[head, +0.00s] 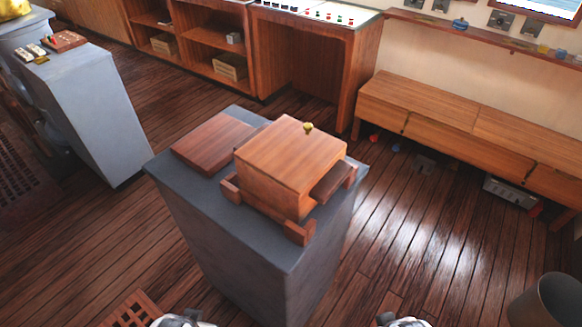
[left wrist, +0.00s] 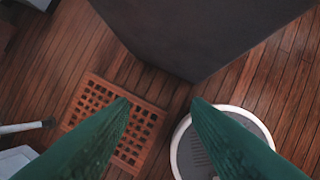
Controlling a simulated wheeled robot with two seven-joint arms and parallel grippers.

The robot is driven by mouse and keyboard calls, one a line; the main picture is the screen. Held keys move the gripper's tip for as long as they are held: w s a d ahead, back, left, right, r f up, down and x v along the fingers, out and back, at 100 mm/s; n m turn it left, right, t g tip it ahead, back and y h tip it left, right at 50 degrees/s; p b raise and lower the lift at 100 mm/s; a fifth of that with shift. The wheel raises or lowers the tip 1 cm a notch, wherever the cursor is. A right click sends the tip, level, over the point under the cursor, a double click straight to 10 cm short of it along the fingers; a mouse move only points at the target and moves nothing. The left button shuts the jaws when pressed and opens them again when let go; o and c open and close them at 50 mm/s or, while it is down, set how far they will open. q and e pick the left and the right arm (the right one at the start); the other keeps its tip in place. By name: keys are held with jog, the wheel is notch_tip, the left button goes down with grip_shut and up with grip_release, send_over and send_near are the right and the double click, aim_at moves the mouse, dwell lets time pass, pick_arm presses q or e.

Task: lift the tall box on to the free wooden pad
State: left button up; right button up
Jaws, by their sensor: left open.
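The tall box (head: 288,160) is a light wooden box with a small brass knob (head: 308,126) on top. It stands on the right part of a grey pedestal (head: 250,235), within dark wooden corner blocks (head: 299,232). A flat reddish-brown wooden pad (head: 214,142) lies bare on the pedestal to the left of the box. In the left wrist view my left gripper (left wrist: 160,101) has two green fingers spread apart with nothing between them, pointing at the floor near the pedestal (left wrist: 200,35).
A grey cabinet (head: 90,105) stands at the left. A long wooden bench (head: 450,115) and a shelf unit line the back. A dark bin (head: 548,302) is at lower right. A wooden floor grating (left wrist: 115,120) lies near the pedestal. Floor right of the pedestal is open.

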pick_arm(q)
jog(key=w+a+r+m+t+y, duration=0.1)
jog(key=w+a+r+m+t, duration=0.2)
jog(key=w+r+t, duration=0.6)
jog(key=w+a+r+m+t+y, duration=0.1)
jog(key=w+a+r+m+t, duration=0.3)
jog(key=w+r, duration=1)
jog(key=w+d+m+g+h, duration=0.2)
jog(key=d+m+h, duration=0.6)
jog(key=m+h, duration=0.6)
jog(key=m+g, duration=0.1)
jog(key=m, duration=0.2)
jog(key=shift+w+d+r+g, duration=0.25)
jog(key=shift+d+r+g, duration=0.05)
jog(key=shift+d+r, duration=0.1)
pick_arm(e)
jog(key=w+a+r+n+t+y, duration=0.1)
jog(key=w+r+n+t+y, duration=0.2)
jog(key=w+r+n+t, duration=0.3)
jog(key=w+a+r+n+t+y, duration=0.1)
jog(key=w+r+n+t+y, duration=0.3)
jog(key=w+r+n, duration=0.7)
notch_tip(320, 180, up, 7)
jog(key=n+t, duration=0.2)
jog(key=n, duration=0.1)
jog(key=shift+a+t, duration=0.25)
jog(key=shift+t, duration=0.15)
jog(key=shift+w, duration=0.1)
